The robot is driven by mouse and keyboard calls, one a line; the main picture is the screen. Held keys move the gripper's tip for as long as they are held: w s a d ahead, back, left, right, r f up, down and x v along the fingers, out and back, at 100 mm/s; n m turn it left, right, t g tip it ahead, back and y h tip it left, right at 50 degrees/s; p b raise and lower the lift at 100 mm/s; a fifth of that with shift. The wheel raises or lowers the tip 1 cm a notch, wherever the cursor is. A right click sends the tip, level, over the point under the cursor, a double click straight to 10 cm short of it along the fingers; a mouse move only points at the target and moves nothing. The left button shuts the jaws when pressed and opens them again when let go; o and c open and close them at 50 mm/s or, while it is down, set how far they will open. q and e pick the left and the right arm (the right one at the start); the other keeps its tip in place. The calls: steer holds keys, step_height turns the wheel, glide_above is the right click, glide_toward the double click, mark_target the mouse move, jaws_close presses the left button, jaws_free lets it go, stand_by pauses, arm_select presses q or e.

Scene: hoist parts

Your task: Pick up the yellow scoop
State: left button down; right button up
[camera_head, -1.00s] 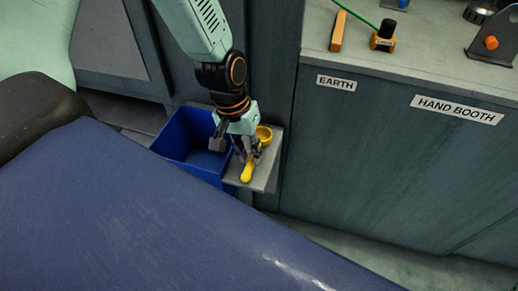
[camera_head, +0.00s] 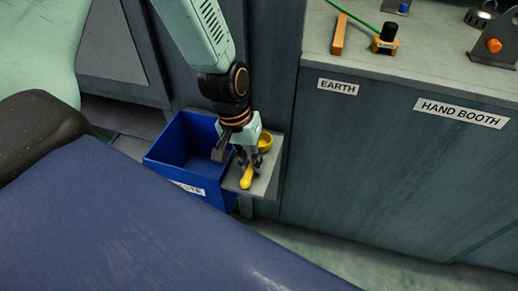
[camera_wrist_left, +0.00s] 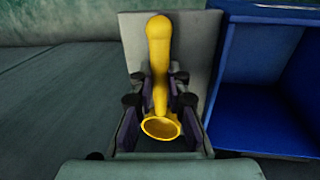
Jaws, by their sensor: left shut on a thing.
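The yellow scoop (camera_head: 246,179) is at the small grey shelf (camera_head: 266,184) beside the blue bin. Its round bowl shows behind my left gripper (camera_head: 248,164) and its handle in front. In the left wrist view the scoop (camera_wrist_left: 159,45) has its handle pointing away and its bowl near the palm. My left gripper (camera_wrist_left: 160,100) is shut on the scoop's narrow shank, one finger on each side. I cannot tell whether the scoop touches the shelf. My right gripper does not show.
The blue bin (camera_head: 161,162) stands open just left of the shelf; it also shows in the left wrist view (camera_wrist_left: 214,60). A grey cabinet (camera_head: 390,170) stands to the right, with an orange block (camera_head: 338,35) and several parts on top.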

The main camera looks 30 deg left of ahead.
arm_select(q)
steer(key=shift+r, duration=0.1)
step_height(320, 180, up, 10)
steer(key=p, duration=0.6)
steer(key=d, duration=0.2)
steer(key=d+r+m, duration=0.1)
steer(key=s+d+m, duration=0.1)
steer(key=d, duration=0.1)
steer(key=shift+s+d+r, duration=0.1)
steer(key=shift+d+r, duration=0.15)
steer(key=shift+d, duration=0.05)
